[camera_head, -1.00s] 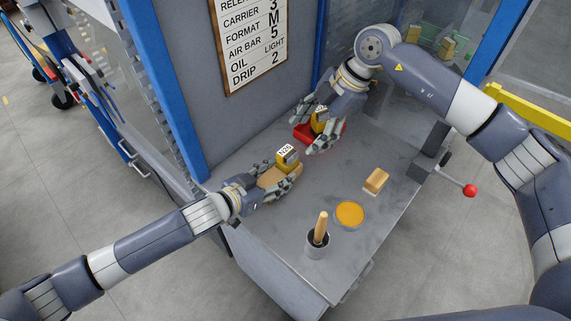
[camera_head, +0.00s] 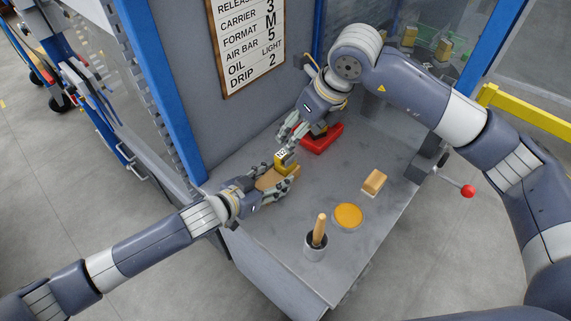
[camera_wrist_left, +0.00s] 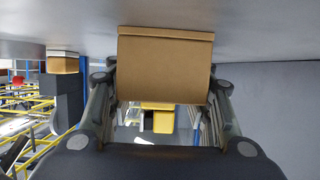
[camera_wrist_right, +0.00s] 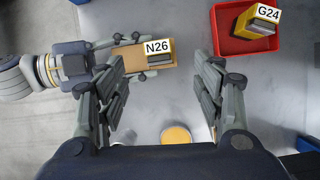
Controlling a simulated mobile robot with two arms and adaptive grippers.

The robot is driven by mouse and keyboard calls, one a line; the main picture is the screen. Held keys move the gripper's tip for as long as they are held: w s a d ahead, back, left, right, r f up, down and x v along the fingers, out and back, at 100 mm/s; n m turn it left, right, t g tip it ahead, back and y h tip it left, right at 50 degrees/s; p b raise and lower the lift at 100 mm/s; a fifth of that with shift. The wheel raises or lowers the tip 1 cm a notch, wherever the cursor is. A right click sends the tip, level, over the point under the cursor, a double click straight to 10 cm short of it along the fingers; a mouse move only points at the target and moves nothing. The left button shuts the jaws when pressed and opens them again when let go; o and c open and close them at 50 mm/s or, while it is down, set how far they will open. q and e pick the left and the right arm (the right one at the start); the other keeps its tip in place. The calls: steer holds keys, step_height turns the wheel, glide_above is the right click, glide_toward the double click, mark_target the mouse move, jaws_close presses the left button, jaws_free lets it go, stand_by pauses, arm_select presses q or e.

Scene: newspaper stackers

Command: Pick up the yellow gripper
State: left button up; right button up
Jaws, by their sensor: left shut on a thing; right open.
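A yellow gripper labelled N26 (camera_head: 285,161) sits on the end of a brown block (camera_head: 268,181) on the grey bench; its label also shows in the right wrist view (camera_wrist_right: 158,47). My left gripper (camera_head: 283,187) is shut on the brown block, its fingers along the sides; the block also fills the left wrist view (camera_wrist_left: 165,65). A second yellow gripper labelled G24 (camera_wrist_right: 257,20) stands in a red tray (camera_wrist_right: 222,42). My right gripper (camera_head: 287,140) is open and empty, just above and behind N26 and to the left of the tray.
A yellow disc (camera_head: 348,216), a tan block on a pale base (camera_head: 374,182) and a grey pot with a wooden handle (camera_head: 316,240) stand on the bench's front right. A red-knobbed lever (camera_head: 467,191) juts past the right edge. A sign board (camera_head: 250,45) hangs behind.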

mark_target(286, 154)
steer(key=shift+n, duration=0.5)
steer(key=x, duration=0.6)
steer(key=shift+w+a+f, duration=0.1)
steer(key=shift+a+f, duration=0.1)
steer(key=shift+f, duration=0.15)
steer(key=x, duration=0.5)
steer(key=shift+s+f, duration=0.2)
steer(key=shift+s, duration=0.05)
steer(key=shift+d, duration=0.1)
steer(key=c, duration=1.2)
